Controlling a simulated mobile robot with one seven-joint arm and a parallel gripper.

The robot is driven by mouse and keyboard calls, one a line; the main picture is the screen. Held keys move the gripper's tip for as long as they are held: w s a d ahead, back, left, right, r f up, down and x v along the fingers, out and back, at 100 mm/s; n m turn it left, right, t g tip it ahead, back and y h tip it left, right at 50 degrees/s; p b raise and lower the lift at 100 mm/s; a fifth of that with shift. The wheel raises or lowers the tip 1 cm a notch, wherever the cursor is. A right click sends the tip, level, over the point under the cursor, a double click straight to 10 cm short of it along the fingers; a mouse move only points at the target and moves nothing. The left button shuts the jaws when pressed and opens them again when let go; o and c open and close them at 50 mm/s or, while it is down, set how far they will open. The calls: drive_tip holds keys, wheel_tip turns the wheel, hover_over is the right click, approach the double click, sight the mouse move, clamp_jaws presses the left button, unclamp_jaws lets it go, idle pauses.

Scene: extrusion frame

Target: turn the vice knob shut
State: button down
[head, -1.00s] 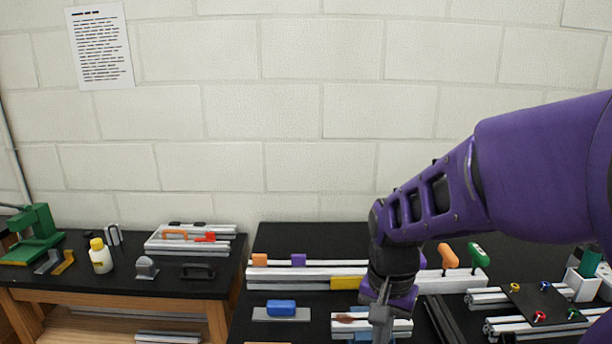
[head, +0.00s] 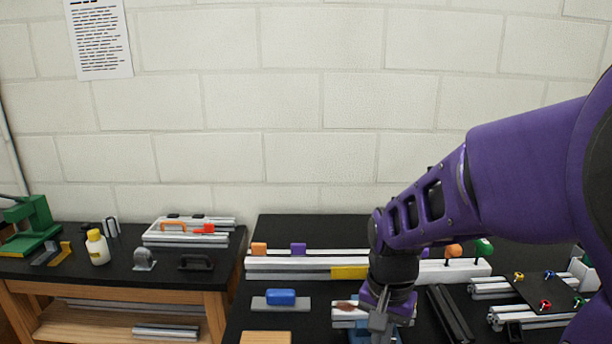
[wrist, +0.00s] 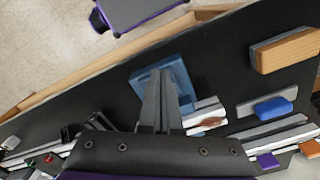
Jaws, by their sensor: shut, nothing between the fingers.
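A blue, roughly square-based device, which looks like the vice (wrist: 183,82), lies under my fingers in the wrist view. A bit of its blue also shows at the bottom of the head view (head: 359,336). My gripper (wrist: 158,76) is shut and empty, pointing down over the blue base and covering its middle. In the head view my gripper (head: 380,325) hangs in front of a silver profile piece with a brown-red patch (head: 344,305). The knob cannot be made out; my fingers may hide it. I cannot tell whether they touch the vice.
A blue block (head: 281,297) on a grey plate and a wooden block (head: 265,338) lie to the left. A long silver extrusion (head: 300,268) runs behind. A dark rail (head: 450,314) and a frame with coloured knobs (head: 538,290) stand right. A second bench (head: 100,280) is left.

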drive_tip(key=shift+w+d, duration=0.2)
drive_tip(key=shift+w, duration=0.2)
idle(0.3)
drive_tip(key=shift+w+a+r+p, duration=0.1)
drive_tip(key=shift+w+r+p, duration=0.1)
drive_tip(key=shift+p, duration=0.55)
drive_tip(key=shift+s+a, duration=0.15)
idle(0.5)
drive_tip(key=shift+s, duration=0.1)
drive_tip(key=r+p, duration=0.1)
drive_tip(key=r, duration=0.1)
drive_tip(key=r+p, duration=0.1)
drive_tip(key=r, duration=0.2)
drive_tip(key=shift+s+a+r, duration=0.1)
drive_tip(key=shift+s+r, duration=0.1)
drive_tip(key=shift+r, duration=0.1)
